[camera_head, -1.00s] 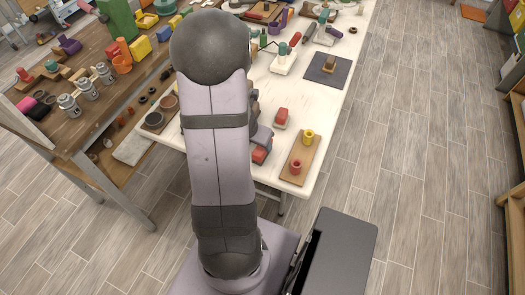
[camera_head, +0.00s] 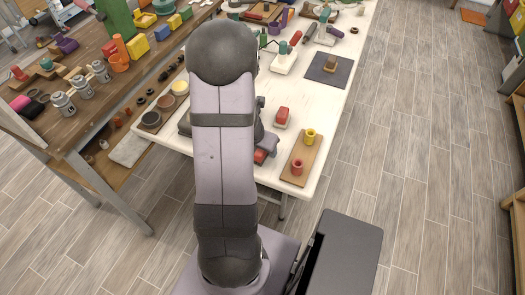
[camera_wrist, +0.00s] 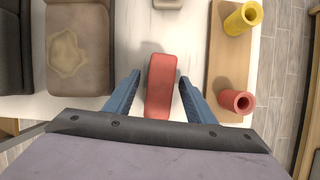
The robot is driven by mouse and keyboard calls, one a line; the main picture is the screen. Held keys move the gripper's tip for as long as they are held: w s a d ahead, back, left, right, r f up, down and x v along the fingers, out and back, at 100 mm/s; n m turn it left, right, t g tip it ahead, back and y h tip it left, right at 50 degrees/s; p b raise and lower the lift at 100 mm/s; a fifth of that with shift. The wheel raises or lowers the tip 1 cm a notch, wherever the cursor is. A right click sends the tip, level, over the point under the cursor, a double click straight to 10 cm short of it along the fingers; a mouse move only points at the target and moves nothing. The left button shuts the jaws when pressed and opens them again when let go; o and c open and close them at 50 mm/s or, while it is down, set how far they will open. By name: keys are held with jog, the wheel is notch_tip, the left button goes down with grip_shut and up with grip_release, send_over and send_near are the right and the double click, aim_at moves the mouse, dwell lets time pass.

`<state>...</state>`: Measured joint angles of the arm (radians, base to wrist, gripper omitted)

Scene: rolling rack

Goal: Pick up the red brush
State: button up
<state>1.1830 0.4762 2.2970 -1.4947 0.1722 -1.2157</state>
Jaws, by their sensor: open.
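A red, block-like object (camera_wrist: 161,87), which looks like the red brush, lies on the white table between my gripper's fingers in the wrist view. It also shows in the head view (camera_head: 260,156), partly hidden by my arm. My gripper (camera_wrist: 159,77) is open, with one blue finger on each side of it and gaps showing on both sides. A second red-topped piece (camera_head: 282,115) on a pale base stands farther back; only its pale edge (camera_wrist: 167,3) shows at the top of the wrist view.
A wooden board (camera_head: 297,169) with a yellow cup (camera_head: 310,136) and a red cup (camera_head: 297,168) lies to the right. Tools and a dark mat (camera_head: 325,76) lie farther back.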

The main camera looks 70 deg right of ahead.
jog(key=c, duration=1.2)
jog(key=shift+r, duration=0.15)
notch_tip(320, 180, up, 10)
jog(key=p, duration=0.8)
jog(key=shift+p, duration=0.3)
